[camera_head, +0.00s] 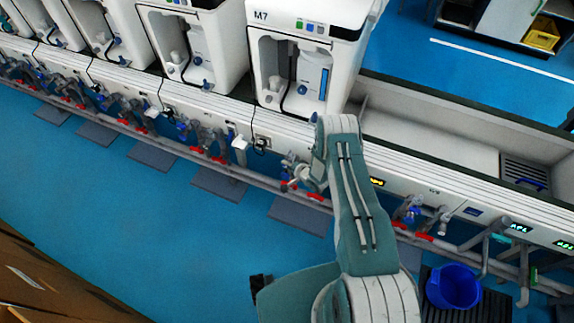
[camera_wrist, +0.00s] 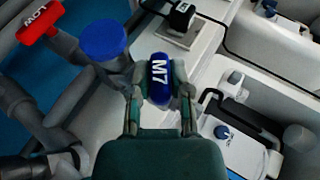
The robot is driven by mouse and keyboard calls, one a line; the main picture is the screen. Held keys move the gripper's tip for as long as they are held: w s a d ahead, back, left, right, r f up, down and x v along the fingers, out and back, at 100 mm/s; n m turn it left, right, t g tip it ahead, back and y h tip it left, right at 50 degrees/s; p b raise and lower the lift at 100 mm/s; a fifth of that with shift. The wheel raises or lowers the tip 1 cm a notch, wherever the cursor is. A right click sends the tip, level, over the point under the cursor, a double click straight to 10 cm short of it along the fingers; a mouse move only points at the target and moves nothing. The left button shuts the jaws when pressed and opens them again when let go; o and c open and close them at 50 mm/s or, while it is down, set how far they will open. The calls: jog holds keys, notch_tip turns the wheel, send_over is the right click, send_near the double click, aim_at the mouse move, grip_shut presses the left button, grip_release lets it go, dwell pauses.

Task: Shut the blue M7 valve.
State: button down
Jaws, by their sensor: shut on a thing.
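The blue M7 valve handle (camera_wrist: 160,79) is in the middle of the wrist view, its white M7 lettering facing the camera. It lies lengthwise up and down in that picture. My gripper (camera_wrist: 159,97) has one finger on each side of the handle and is shut on it. The pipe body under the handle is mostly hidden by my gripper. In the head view my gripper (camera_head: 302,177) is at the pipe row below the white machine marked M7 (camera_head: 300,55); the blue handle cannot be made out there.
A blue round cap (camera_wrist: 104,40) and a red lettered handle (camera_wrist: 40,21) sit on pipes left of the valve. A black socket device (camera_wrist: 182,16) is on the white panel above. A blue bucket (camera_head: 453,288) stands right of my arm. Blue floor (camera_head: 130,210) is open at left.

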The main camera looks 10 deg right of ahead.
jog(key=t+y, duration=0.1)
jog(key=m+t+y, duration=0.1)
jog(key=t, duration=0.1)
jog(key=m+t+y, duration=0.1)
jog(key=shift+s+d+f+t+y, duration=0.1)
jog(key=shift+f+t+y, duration=0.2)
dwell(0.5)
jog(key=c, duration=0.6)
grip_release()
jog(key=shift+o, duration=0.2)
jog(key=shift+d, duration=0.1)
jog(key=v, duration=1.2)
jog(key=shift+f, duration=0.2)
